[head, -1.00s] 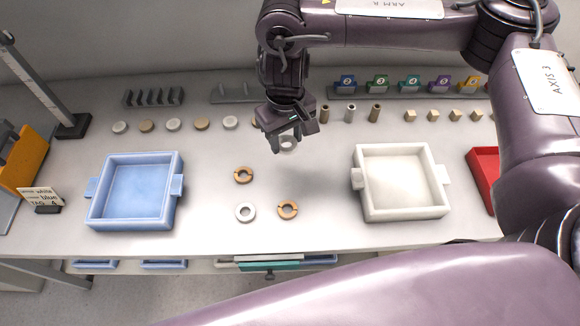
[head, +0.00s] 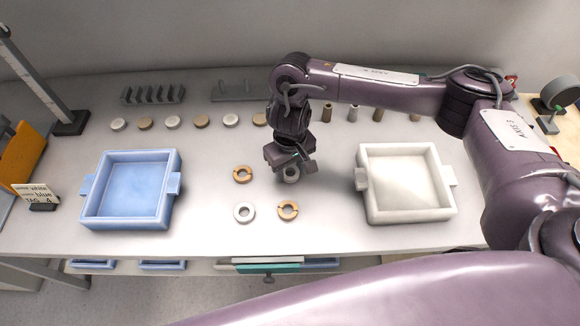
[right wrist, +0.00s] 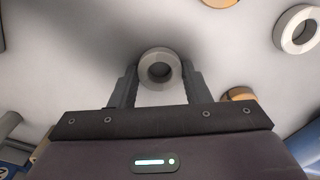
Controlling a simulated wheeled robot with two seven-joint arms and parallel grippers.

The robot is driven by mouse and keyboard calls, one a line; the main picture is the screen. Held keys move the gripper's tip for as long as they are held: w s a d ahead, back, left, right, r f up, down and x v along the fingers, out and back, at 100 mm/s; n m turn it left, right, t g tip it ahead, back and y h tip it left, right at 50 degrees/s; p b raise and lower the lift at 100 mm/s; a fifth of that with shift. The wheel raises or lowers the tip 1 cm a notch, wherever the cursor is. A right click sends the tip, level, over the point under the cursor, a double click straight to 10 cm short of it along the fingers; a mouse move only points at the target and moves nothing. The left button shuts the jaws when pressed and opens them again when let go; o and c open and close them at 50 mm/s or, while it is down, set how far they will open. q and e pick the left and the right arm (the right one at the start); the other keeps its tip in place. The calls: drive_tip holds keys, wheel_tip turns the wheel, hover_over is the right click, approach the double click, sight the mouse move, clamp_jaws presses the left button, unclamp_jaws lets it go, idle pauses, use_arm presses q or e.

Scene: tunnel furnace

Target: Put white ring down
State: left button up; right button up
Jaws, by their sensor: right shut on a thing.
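My right gripper (head: 291,172) is shut on a white ring (head: 291,175), low over the table between the two trays. In the right wrist view the ring (right wrist: 160,69) sits between the two fingertips (right wrist: 158,80). I cannot tell whether it touches the table. Another white ring (head: 244,212) lies flat to the front left. Two orange-brown rings lie near, one (head: 243,174) to the left and one (head: 288,210) in front of the gripper. My left gripper is not in view.
A blue tray (head: 88,212) stands at the left and a white tray (head: 449,200) at the right. A sign card (head: 37,192) stands at the far left. Round discs (head: 172,122) line the back. The table front between the trays is otherwise clear.

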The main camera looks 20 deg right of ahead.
drive_tip(key=shift+f, duration=0.1)
drive_tip(key=o, duration=1)
wheel_tip(320, 180, up, 12)
drive_tip(key=shift+r+p, duration=0.15)
drive_tip(key=shift+p, duration=0.85)
drive_tip(key=shift+s, duration=0.1)
